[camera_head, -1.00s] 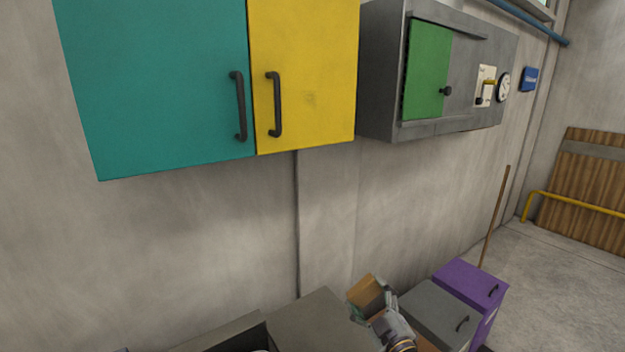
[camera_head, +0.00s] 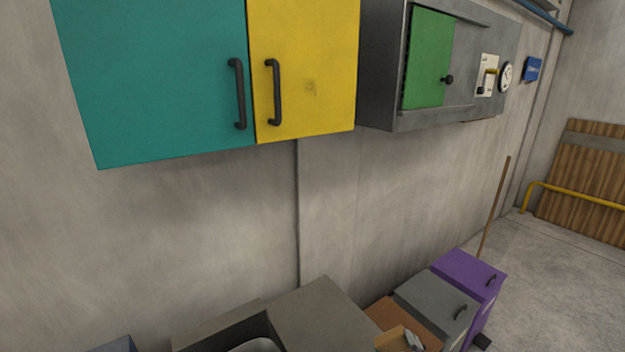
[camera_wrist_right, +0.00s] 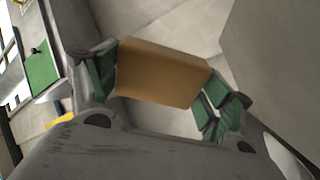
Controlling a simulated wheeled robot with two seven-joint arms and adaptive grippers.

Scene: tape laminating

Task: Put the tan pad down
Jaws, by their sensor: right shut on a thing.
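The tan pad (camera_wrist_right: 162,72) is a thick tan block between the green-padded fingers of my right gripper (camera_wrist_right: 160,78) in the right wrist view. Both finger pads touch its ends, so the gripper is shut on it. In the head view the pad (camera_head: 391,339) shows at the bottom edge, beside my right gripper (camera_head: 413,341), low over an orange-brown top. I cannot tell whether the pad touches that surface. My left gripper is out of view.
An orange-brown top (camera_head: 408,317), a grey cabinet (camera_head: 432,295) and a purple cabinet (camera_head: 468,270) stand along the wall. A grey counter (camera_head: 318,300) with a basin is to the left. Teal (camera_head: 155,80) and yellow (camera_head: 305,65) cupboards hang above.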

